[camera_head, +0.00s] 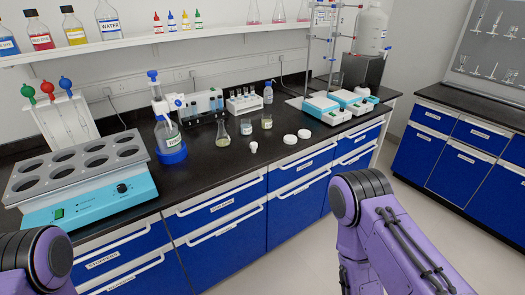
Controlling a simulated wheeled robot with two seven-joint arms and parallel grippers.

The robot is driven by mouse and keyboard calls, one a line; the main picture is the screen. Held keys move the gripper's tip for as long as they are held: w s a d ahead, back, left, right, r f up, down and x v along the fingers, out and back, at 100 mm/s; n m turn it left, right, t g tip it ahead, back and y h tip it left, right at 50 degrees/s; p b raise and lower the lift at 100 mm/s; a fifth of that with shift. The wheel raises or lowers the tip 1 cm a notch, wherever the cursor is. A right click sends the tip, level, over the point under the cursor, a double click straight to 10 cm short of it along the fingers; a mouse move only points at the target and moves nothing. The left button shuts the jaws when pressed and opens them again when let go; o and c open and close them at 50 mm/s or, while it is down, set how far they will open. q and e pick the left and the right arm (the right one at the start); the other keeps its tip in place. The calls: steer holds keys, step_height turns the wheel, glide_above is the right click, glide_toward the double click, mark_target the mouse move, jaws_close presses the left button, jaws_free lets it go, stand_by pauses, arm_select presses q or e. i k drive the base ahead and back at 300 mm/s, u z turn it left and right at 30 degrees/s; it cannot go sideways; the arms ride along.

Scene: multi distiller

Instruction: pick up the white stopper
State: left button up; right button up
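A small white stopper (253,147) sits on the black bench top (215,160), close to the front edge. It is in front of a small beaker and an amber-tinted jar. No gripper is near it. Only purple and black links of my two arms show, at the bottom left and bottom right. Both grippers are outside the picture.
A conical flask (222,132), beaker (246,127) and jar (267,121) stand behind the stopper. A distiller flask on a blue base (172,154) and a water bath (85,190) stand left. Balances (325,108) stand right.

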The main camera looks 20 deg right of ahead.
mark_target(254, 145)
steer(key=z, duration=0.5)
steer(key=i, duration=1.1)
steer(key=u, duration=0.15)
